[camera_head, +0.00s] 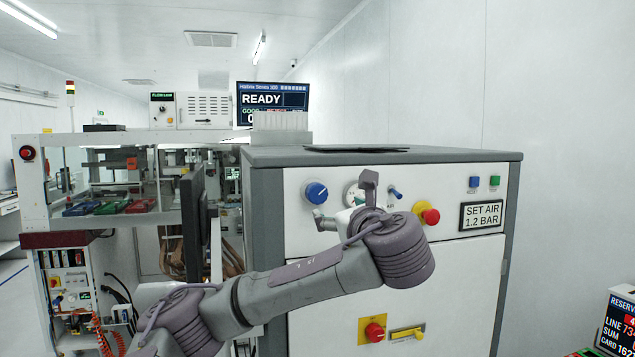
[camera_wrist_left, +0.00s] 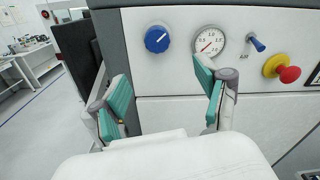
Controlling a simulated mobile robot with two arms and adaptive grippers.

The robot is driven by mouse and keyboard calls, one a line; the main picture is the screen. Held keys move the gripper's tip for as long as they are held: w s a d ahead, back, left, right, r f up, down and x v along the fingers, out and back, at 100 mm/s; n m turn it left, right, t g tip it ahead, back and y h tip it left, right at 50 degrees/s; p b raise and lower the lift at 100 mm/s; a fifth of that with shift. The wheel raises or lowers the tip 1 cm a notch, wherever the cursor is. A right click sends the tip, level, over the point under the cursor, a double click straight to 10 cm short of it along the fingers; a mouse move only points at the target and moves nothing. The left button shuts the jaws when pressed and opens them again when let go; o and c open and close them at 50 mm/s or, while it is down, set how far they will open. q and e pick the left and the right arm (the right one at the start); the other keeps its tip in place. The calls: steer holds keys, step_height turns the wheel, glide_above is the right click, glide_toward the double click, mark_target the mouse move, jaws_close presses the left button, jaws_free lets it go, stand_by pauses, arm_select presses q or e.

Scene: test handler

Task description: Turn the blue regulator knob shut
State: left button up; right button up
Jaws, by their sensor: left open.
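The round blue regulator knob (camera_head: 316,193) sits on the white front panel of the grey cabinet. A white pointer line on it slants to the upper right. It also shows in the left wrist view (camera_wrist_left: 157,39), at the top, beyond and between the two fingers. My left gripper (camera_head: 345,199) is in front of the panel, just right of and below the knob in the head view. It is open and empty; its teal-padded fingers (camera_wrist_left: 165,95) stand apart and do not touch the knob. My right gripper is not in view.
A pressure gauge (camera_wrist_left: 208,43) is right of the knob, partly covered by my left finger in the head view. Further right are a blue toggle (camera_wrist_left: 257,43) and a red button on yellow (camera_wrist_left: 289,74). A sign (camera_head: 482,214) reads "SET AIR 1.2 BAR". A dark monitor (camera_head: 193,215) stands left.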

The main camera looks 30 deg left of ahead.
mark_target(319, 195)
arm_select(q)
steer(key=p+x, duration=0.2)
steer(key=x, duration=0.2)
steer(key=p+x, duration=0.2)
steer(key=x, duration=0.2)
steer(key=r+p+x, duration=0.1)
steer(key=p+x, duration=0.1)
steer(key=x, duration=0.2)
steer(key=shift+s+a+r, duration=0.1)
steer(key=shift+s+a, duration=0.05)
steer(key=shift+a, duration=0.2)
steer(key=shift+p+x, duration=0.4)
steer(key=shift+x, duration=0.35)
steer(key=shift+d, duration=0.1)
steer(key=c, duration=1.2)
